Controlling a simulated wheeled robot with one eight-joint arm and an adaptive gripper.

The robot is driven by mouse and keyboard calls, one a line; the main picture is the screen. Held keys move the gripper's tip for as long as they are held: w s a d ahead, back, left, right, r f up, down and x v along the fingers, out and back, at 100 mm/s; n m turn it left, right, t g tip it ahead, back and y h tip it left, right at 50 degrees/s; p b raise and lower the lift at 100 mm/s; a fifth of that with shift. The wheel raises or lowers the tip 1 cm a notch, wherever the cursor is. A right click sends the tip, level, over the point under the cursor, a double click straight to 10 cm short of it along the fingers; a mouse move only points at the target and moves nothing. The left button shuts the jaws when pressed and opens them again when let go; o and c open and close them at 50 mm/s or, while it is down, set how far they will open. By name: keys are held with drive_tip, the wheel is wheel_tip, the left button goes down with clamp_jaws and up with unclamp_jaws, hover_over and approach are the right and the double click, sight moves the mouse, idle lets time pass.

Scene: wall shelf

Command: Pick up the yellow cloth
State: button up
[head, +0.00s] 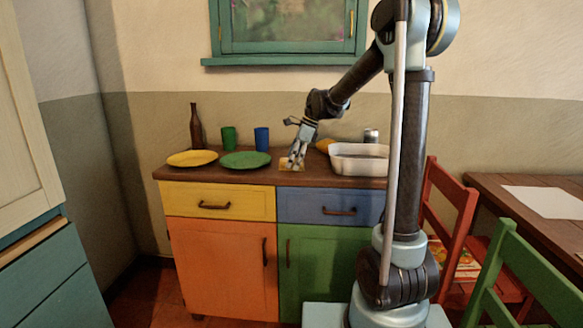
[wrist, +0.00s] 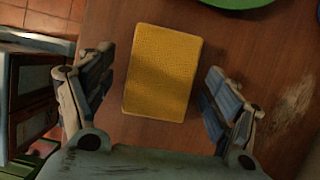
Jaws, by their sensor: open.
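The yellow cloth (wrist: 162,72) is a flat rectangle with a fine texture, lying on the brown wooden counter top. In the wrist view it sits between and just ahead of my open fingers, apart from both. In the head view the yellow cloth (head: 291,165) shows near the counter's front edge, partly hidden by my gripper (head: 293,160), which points down over it. My gripper (wrist: 155,92) is open and empty, with one finger on each side of the cloth.
A green plate (head: 245,160) and yellow plate (head: 192,158) lie to the left. Behind them stand a brown bottle (head: 196,127), green cup (head: 229,138) and blue cup (head: 262,138). A white basin (head: 358,165) is at the right. The counter top (wrist: 265,45) is bare around the cloth.

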drive_tip(key=shift+f, duration=0.1)
idle(0.3)
drive_tip(key=c, duration=1)
wheel_tip(320, 180, up, 10)
drive_tip(key=shift+r, duration=0.25)
